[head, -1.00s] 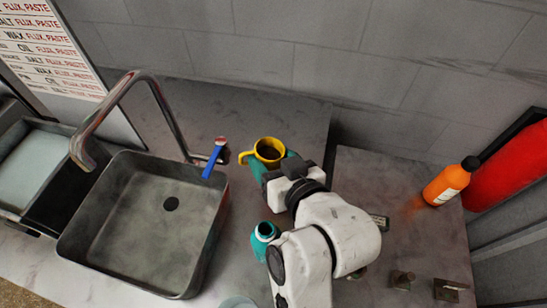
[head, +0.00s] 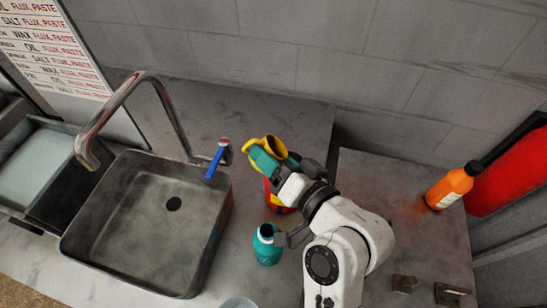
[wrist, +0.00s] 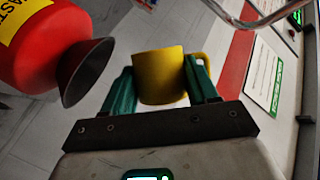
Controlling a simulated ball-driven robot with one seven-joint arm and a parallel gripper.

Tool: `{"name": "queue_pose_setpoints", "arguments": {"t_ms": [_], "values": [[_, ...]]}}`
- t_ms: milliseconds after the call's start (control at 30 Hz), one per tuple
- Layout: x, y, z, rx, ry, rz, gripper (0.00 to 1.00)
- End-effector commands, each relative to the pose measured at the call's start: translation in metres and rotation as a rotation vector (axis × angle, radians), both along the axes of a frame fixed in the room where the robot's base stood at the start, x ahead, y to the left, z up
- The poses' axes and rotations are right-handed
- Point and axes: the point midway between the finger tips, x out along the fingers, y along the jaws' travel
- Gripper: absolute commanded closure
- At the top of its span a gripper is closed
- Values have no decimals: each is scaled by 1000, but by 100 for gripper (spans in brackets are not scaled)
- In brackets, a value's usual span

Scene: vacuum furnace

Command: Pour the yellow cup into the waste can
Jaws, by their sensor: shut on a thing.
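My gripper (head: 262,160) is shut on the yellow cup (head: 272,143), with its teal fingers on either side of the cup. In the head view the cup is tilted, with its handle at the upper left. The wrist view shows the cup (wrist: 160,76) between the fingers (wrist: 162,90); what it contains is not visible there. The red waste can with a yellow label (head: 274,198) stands on the counter below my gripper, its top hidden by the gripper. In the wrist view the can (wrist: 30,65) lies left of the cup, its dark flared mouth apart from the cup.
A teal bottle (head: 267,250) stands close in front of the can. A sink (head: 150,225) with a tap (head: 130,90) and blue lever (head: 214,163) is to the left. An orange bottle (head: 449,188) stands on the right counter. The counter behind the gripper is clear.

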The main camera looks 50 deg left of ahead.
Motion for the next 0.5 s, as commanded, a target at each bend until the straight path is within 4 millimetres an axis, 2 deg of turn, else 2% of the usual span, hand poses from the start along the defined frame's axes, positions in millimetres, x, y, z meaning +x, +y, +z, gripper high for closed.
{"name": "queue_pose_setpoints", "arguments": {"t_ms": [500], "values": [[4,-2,10,149,272,-2,80]]}}
